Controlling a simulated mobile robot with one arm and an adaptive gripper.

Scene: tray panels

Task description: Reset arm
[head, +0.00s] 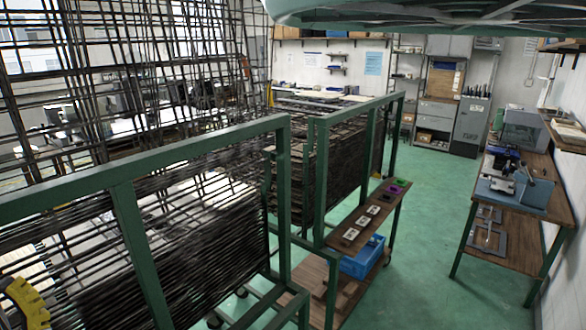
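Neither my gripper nor any part I can be sure is my arm shows in the head view. A narrow wooden cart (336,241) stands right of the green racks. Several small pale panels lie in a row on its top, one of them a white panel (361,221).
Green metal racks (126,220) holding dark rods fill the left and middle. A yellow and black curved object (28,302) is cut off at lower left. A workbench (527,210) with machines stands along the right wall. The green floor (434,235) between cart and workbench is clear.

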